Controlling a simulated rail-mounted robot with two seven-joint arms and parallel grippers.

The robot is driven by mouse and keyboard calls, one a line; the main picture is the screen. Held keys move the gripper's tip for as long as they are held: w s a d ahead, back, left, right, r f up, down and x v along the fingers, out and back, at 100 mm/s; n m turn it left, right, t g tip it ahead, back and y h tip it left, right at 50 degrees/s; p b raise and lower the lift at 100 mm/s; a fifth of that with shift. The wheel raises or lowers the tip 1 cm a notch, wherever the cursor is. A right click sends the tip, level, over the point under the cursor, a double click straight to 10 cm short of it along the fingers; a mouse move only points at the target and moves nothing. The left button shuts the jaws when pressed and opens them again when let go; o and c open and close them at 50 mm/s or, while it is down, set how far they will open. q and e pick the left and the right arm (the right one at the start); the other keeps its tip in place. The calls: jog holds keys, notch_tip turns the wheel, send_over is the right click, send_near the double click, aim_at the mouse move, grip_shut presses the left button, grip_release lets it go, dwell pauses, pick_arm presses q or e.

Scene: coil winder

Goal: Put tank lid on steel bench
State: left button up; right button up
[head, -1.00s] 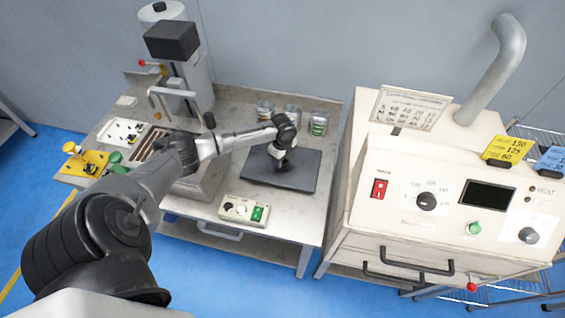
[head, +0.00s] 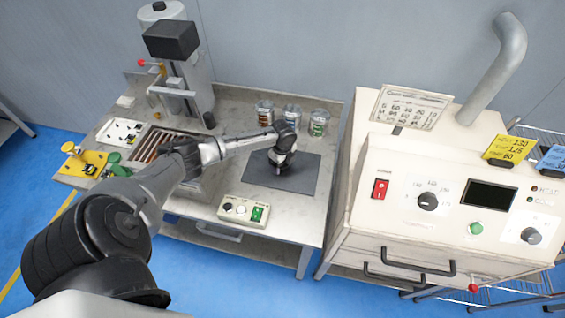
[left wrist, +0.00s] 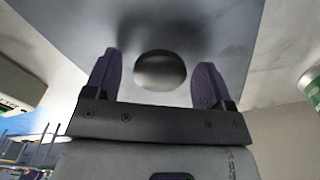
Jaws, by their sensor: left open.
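The tank lid (head: 304,180) is a dark grey, flat square plate. It lies on the steel bench (head: 225,105), on the bench's right part. In the left wrist view the lid (left wrist: 110,25) fills the upper middle, with a round dark knob (left wrist: 160,70) on it. My left gripper (head: 279,170) is just above the lid, pointing down. Its two fingers (left wrist: 160,85) are apart, with the knob showing between them and a gap on each side. The open tank (head: 165,146) with brown slats inside is left of the lid, partly hidden by my arm.
Several glass jars (head: 291,115) stand behind the lid. A small control box (head: 243,211) sits at the bench's front edge. A large cream machine (head: 400,220) stands to the right. A press with a black head (head: 171,40) rises at the back left.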

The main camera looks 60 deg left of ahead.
pick_arm(q)
notch_tip(320, 180, up, 11)
jog(key=p, duration=0.2)
jog(key=s+d+f, duration=0.2)
jog(key=s+d, duration=0.1)
jog(key=d, duration=0.4)
jog(key=s+d+f+n, duration=0.1)
jog(key=s+d+f, duration=0.2)
jog(key=d, duration=0.5)
jog(key=s+d+f+n, duration=0.1)
jog(key=s+d+f, duration=0.2)
jog(key=d, duration=0.4)
jog(key=shift+s+d+t+h, duration=0.2)
jog(key=shift+s+t+h, duration=0.2)
jog(key=shift+s, duration=0.2)
jog(key=s+d+r+n+t, duration=0.1)
jog(key=s+d+r+n, duration=0.2)
jog(key=s+d+n, duration=0.1)
jog(key=s+d+r+n+t, duration=0.1)
jog(key=s+d+r+n, duration=0.3)
jog(key=s, duration=0.5)
jog(key=shift+s+d+n+t+y, duration=0.15)
jog(key=shift+s+n+t+y, duration=0.2)
jog(key=shift+n, duration=0.95)
jog(key=shift+w+r, duration=0.1)
